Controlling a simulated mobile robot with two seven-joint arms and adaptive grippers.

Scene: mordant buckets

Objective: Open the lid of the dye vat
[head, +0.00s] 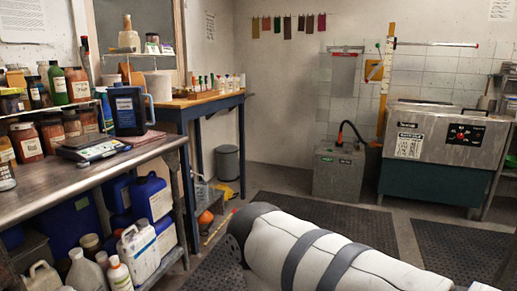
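The dye vat appears to be the steel tank (445,135) at the back right, on a dark green base (428,183). It has a white label on the front left and a black control panel with red knobs on the front right. Its top looks level, with a lid that seems down, but the detail is small. One of my arms, white with grey bands, crosses the bottom of the head view, far from the vat. Neither gripper shows.
A grey box unit (338,172) with a black hose stands left of the vat. Dark floor mats (325,222) lie before both. A steel bench (70,185) with jars and a blue jug (126,110) runs along the left; a blue table (205,103) stands behind it.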

